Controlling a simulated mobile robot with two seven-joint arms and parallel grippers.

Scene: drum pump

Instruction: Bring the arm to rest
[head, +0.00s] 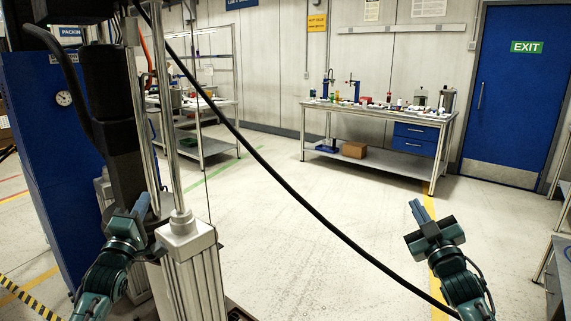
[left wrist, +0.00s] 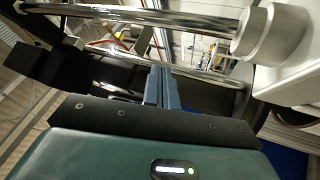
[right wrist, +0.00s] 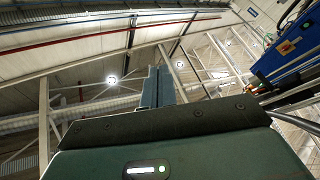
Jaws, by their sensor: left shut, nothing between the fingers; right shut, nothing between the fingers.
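My left gripper (head: 141,205) is in the left of the head view, close beside the drum pump's upright metal rods and grey pillar (head: 190,245). Its blue fingers are together and hold nothing; they also show in the left wrist view (left wrist: 162,88), with shiny rods close beyond them. I cannot tell whether the fingers touch the pump. My right gripper (head: 419,210) is at the right of the head view over open floor, its fingers pointing up, shut and empty. In the right wrist view its fingers (right wrist: 157,88) stand against the ceiling.
A black hose (head: 290,190) hangs diagonally across the head view, passing left of my right gripper. A workbench (head: 380,113) with bottles and tools stands at the back, beside a blue exit door (head: 515,100). A blue cabinet (head: 50,150) is at left. The middle floor is clear.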

